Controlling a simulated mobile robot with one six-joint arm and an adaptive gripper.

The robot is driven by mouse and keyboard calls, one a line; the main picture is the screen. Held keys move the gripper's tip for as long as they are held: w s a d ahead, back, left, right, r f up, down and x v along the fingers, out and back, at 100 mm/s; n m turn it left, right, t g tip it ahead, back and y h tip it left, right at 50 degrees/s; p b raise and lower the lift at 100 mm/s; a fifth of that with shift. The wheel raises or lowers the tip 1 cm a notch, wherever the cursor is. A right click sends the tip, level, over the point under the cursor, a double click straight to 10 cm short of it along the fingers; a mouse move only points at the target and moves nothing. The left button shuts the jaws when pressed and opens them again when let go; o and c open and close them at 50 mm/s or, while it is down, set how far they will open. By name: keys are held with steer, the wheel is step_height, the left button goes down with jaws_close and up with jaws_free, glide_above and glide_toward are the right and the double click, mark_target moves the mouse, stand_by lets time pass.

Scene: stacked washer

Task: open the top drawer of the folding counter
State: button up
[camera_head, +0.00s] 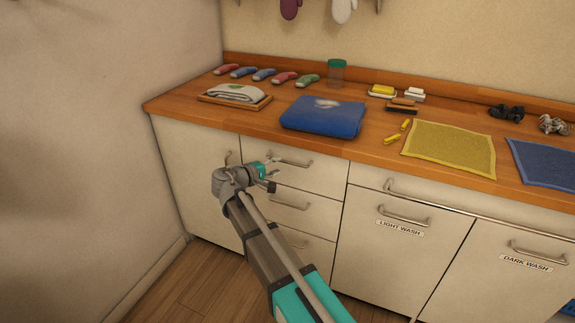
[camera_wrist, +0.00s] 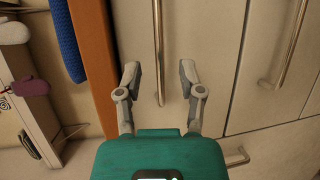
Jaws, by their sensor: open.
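The folding counter (camera_head: 250,115) has a wooden top and a stack of three pale drawers below it. The top drawer (camera_head: 325,178) looks closed, flush with the fronts around it. Its metal bar handle (camera_head: 298,164) sits just under the counter edge. In the wrist view, the handle (camera_wrist: 157,40) runs between the two fingers of my gripper (camera_wrist: 159,72). The fingers are open, one on each side of the bar, with gaps; contact does not show.
The middle drawer handle (camera_head: 290,206) is below. A blue folded towel (camera_head: 322,117) and a tray (camera_head: 235,100) lie on the counter above. A wall (camera_head: 85,150) closes the left side.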

mark_target(287, 162)
steer(key=shift+b+x, duration=0.4)
steer(key=shift+x, duration=2.2)
jaws_close()
steer(key=shift+s+d, duration=0.1)
steer(key=shift+d, duration=0.05)
steer(key=shift+s+f, duration=0.1)
